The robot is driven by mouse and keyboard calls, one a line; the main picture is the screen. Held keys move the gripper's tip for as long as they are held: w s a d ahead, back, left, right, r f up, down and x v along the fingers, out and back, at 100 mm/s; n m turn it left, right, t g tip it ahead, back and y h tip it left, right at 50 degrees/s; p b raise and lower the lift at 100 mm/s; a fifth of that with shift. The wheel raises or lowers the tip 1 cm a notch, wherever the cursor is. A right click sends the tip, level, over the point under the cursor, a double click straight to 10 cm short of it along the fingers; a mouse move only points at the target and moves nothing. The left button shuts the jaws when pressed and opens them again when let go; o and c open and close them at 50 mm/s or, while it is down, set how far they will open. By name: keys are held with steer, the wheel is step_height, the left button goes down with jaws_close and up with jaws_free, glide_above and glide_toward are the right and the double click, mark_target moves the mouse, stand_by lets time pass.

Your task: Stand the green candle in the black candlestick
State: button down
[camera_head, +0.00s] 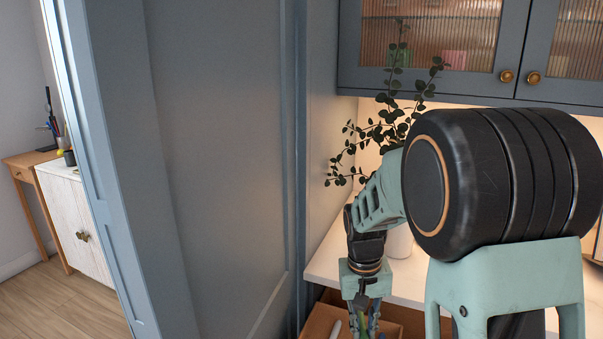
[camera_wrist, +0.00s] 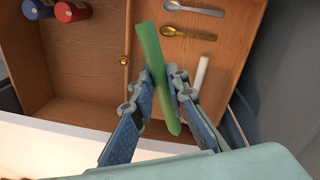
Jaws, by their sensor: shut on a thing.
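The green candle (camera_wrist: 153,55) is a long plain stick in the wrist view. My gripper (camera_wrist: 162,76) is shut on it, with one blue-padded finger on each side. The candle slants across the fingers, one end beyond the tips and the other back between the fingers. Below it is an open wooden drawer (camera_wrist: 95,80). In the head view my gripper (camera_head: 363,318) points down over the drawer at the bottom edge, partly cut off. I cannot make out the black candlestick in either view.
The drawer holds a silver spoon (camera_wrist: 193,9), a golden spoon (camera_wrist: 188,33) and a white stick (camera_wrist: 201,77) near the candle. A red cylinder (camera_wrist: 72,11) and a blue cylinder (camera_wrist: 38,9) lie in the other compartment. A pale counter (camera_head: 324,264) with a leafy plant (camera_head: 385,125) is behind.

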mark_target(365, 338)
steer(key=shift+s+r+p, duration=0.25)
steer(key=shift+r+p, duration=0.65)
steer(key=shift+p, duration=0.65)
steer(key=shift+s+r+p, duration=0.25)
steer(key=shift+r+p, duration=0.65)
steer(key=shift+p, duration=0.6)
steer(key=shift+s+r+p, duration=0.25)
steer(key=shift+r+p, duration=0.65)
steer(key=shift+p, duration=0.65)
